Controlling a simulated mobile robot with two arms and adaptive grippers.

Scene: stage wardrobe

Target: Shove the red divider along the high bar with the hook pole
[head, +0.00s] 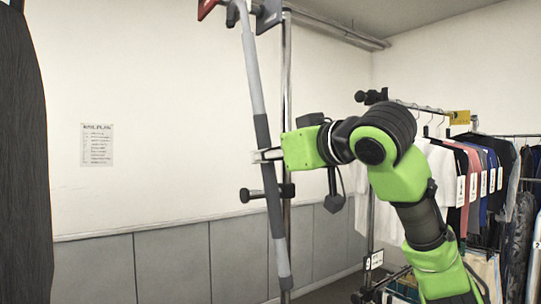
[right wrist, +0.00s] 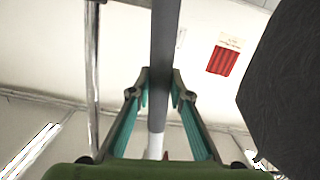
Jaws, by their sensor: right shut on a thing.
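The hook pole (head: 257,95) is a long grey pole with a darker grip section. It stands nearly upright, leaning a little left at the top. My right gripper (head: 264,155) is shut on the dark section; the pole (right wrist: 165,60) also runs between its fingers (right wrist: 160,95) in the right wrist view. A red piece (head: 207,8), probably the red divider, shows at the top edge, left of the pole, mostly cut off. A dark fitting beside it is close to the pole; I cannot tell whether they touch. The high bar is not clearly visible. My left gripper is not in view.
A chrome post (head: 287,80) stands just right of the pole, with a dark clamp (head: 267,193). A grey-blue plate (head: 268,15) is at the top. A dark garment (head: 22,160) hangs at far left. Clothes racks (head: 470,175) stand at right. A notice (head: 97,145) is on the wall.

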